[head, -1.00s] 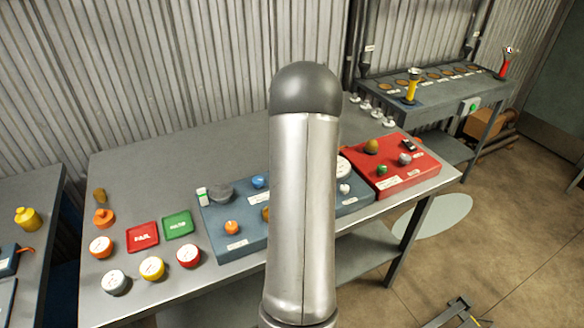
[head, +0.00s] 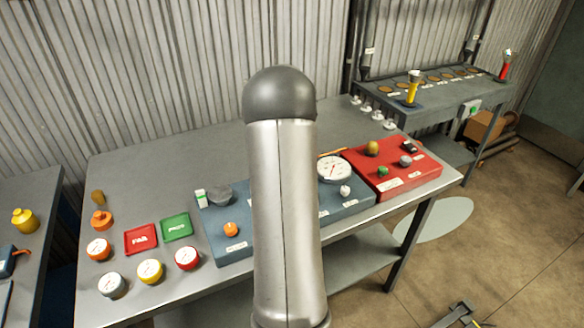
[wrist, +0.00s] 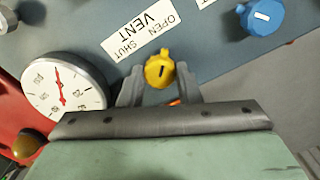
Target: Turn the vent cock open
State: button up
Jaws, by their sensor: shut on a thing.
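The vent cock is a yellow knob (wrist: 159,70) with a dark line on its face and a small nub at the top. It stands beside a white label (wrist: 139,38) reading VENT, OPEN and SHUT. The nub points up in the wrist view, near the label's right end. My gripper (wrist: 159,84) is shut on the knob, with one grey finger on each side. In the head view my arm hides the gripper and the knob. The blue-grey panel (head: 228,215) that bears the knob shows on both sides of the arm.
A white dial gauge (wrist: 65,88) stands left of the gripper in the wrist view, close to a red panel (head: 417,176). A blue knob (wrist: 263,16) is at upper right. Several small gauges, a red tray (head: 141,239) and a green tray (head: 177,227) lie on the table's left.

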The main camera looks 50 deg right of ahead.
dwell(0.4)
jog(key=o, duration=1)
jog(key=shift+c, duration=0.2)
notch_tip(320, 180, up, 18)
jog(key=shift+f+b, duration=0.25)
jog(key=shift+b, duration=0.1)
jog(key=shift+a, duration=0.1)
